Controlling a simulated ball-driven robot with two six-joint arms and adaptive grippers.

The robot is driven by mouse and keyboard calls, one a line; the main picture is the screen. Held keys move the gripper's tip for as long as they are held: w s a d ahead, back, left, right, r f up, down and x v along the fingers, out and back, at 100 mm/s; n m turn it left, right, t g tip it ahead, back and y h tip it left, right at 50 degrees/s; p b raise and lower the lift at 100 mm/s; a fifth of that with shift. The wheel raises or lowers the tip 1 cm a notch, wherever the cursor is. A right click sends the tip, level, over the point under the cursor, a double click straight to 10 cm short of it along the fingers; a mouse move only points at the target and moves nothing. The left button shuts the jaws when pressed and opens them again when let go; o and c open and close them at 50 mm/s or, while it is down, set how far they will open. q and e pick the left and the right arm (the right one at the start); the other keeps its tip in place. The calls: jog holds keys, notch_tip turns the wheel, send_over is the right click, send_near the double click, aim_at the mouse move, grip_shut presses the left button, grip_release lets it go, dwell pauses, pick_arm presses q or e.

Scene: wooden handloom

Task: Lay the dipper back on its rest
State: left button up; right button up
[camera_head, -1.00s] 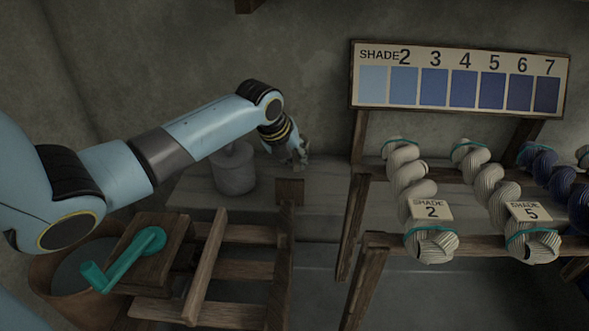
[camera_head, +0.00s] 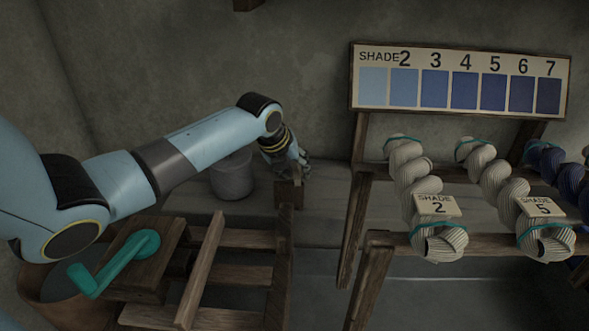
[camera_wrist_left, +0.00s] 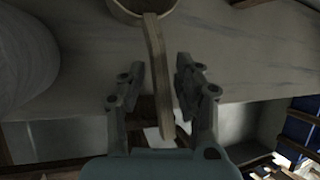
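In the left wrist view the dipper shows as a round cup (camera_wrist_left: 138,10) at the top edge with a long wooden handle (camera_wrist_left: 157,70). The handle runs down between the two fingers of my left gripper (camera_wrist_left: 160,82). The fingers are open, with a gap on each side of the handle. In the head view my left gripper (camera_head: 300,166) is low over the stone bench, just behind a small wooden block (camera_head: 289,192); I cannot tell whether this block is the rest. The dipper is not clear in the head view. My right gripper is out of view.
A grey jar (camera_head: 232,178) stands on the bench (camera_head: 330,195) left of my gripper. A wooden frame with a green crank (camera_head: 120,262) is in front. A skein rack (camera_head: 362,215) stands to the right, with a shade board (camera_head: 460,80) above.

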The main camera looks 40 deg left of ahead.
pick_arm(q)
jog(key=shift+s, duration=0.1)
jog(key=v, duration=1.2)
